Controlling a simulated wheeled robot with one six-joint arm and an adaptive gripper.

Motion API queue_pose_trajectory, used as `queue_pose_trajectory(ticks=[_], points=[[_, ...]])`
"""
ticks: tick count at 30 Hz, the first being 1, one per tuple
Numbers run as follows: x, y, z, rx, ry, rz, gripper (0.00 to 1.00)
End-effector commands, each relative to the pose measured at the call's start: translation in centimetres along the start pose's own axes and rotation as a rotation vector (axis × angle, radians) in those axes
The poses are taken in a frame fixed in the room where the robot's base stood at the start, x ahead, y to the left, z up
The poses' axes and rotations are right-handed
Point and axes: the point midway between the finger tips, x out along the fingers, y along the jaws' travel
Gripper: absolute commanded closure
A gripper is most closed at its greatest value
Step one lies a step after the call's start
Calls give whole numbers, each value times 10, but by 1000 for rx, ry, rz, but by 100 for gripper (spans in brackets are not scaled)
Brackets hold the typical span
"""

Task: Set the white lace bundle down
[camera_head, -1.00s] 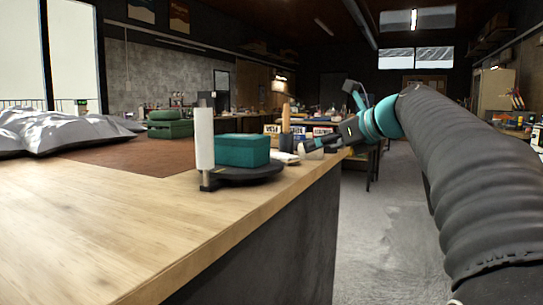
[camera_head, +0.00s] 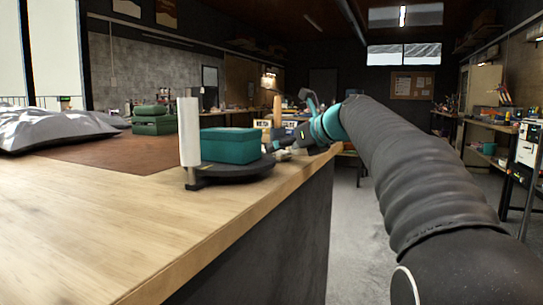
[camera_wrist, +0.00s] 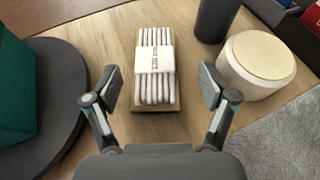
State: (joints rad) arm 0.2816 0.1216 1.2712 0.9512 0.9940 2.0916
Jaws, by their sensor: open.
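The white lace bundle (camera_wrist: 155,65), wrapped with a printed paper band, lies on a tan flat base on the wooden table in the wrist view. My gripper (camera_wrist: 161,88) is open, with one finger to the left of the bundle and one to the right. Gaps show between both fingers and the bundle, so it is not held. In the head view my gripper (camera_head: 283,143) is small and low at the table's far right edge, behind the green box. The bundle is too small and covered there to make out clearly.
A dark round stand (camera_wrist: 58,97) with a green box (camera_wrist: 15,85) is to the left. A dark cylinder (camera_wrist: 216,18) and a cream round tub (camera_wrist: 258,62) stand to the right. The table edge (camera_wrist: 245,108) is close on the right. The front tabletop (camera_head: 110,215) is clear.

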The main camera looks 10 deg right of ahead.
Motion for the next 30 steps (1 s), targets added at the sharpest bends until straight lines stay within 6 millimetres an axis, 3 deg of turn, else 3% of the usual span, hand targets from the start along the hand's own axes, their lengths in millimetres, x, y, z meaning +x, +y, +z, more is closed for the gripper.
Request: queue_pose_trajectory(ticks=[9, 17, 19, 24, 30], points=[[41, 6, 2, 1, 1, 0, 17], [46, 5, 2, 1, 0, -2, 17], [46, 5, 2, 1, 0, -2, 27], [46, 5, 2, 1, 1, -2, 69], [46, 5, 2, 1, 1, -1, 75]])
